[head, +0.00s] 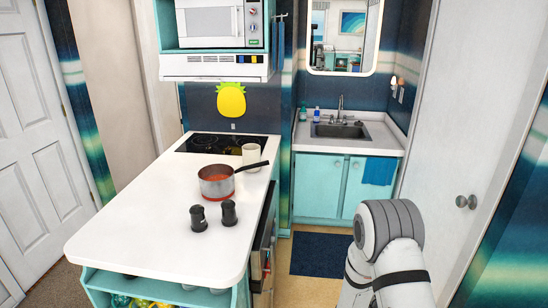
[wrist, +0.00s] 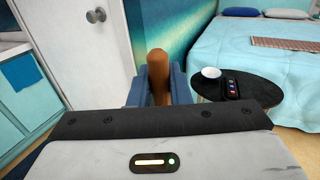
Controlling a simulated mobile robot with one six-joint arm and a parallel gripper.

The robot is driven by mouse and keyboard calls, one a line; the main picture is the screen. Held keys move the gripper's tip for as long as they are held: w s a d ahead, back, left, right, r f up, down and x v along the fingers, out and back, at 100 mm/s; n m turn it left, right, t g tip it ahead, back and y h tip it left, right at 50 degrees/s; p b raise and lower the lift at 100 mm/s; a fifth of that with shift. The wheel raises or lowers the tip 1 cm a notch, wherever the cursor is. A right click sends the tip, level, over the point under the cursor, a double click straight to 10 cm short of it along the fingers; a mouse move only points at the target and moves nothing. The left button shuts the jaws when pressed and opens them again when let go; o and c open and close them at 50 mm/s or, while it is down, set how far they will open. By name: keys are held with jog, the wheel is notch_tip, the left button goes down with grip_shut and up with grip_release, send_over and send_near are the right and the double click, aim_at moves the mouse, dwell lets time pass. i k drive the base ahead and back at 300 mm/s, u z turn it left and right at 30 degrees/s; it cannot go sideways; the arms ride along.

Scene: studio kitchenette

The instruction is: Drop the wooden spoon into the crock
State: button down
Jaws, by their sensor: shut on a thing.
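In the wrist view my gripper (wrist: 158,92) is shut on a brown wooden piece, which I take to be the wooden spoon (wrist: 157,63). Its rounded end stands up between the two blue-grey fingers; the rest is hidden behind my gripper's body. In the head view a cream crock (head: 251,153) stands on the white counter, behind the pan's handle and near the cooktop. My gripper and the spoon are outside the head view, where only part of my arm shows at the lower right, well away from the crock.
Two black shakers (head: 214,215) stand nearer on the counter (head: 145,215). The wrist view shows a bed (wrist: 245,45) and a round dark table (wrist: 262,90) with a white bowl.

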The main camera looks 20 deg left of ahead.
aim_at(252, 158)
jog(key=i, duration=2.35)
jog(key=u, duration=2.35)
jog(key=i, duration=0.2)
jog(key=z, duration=0.35)
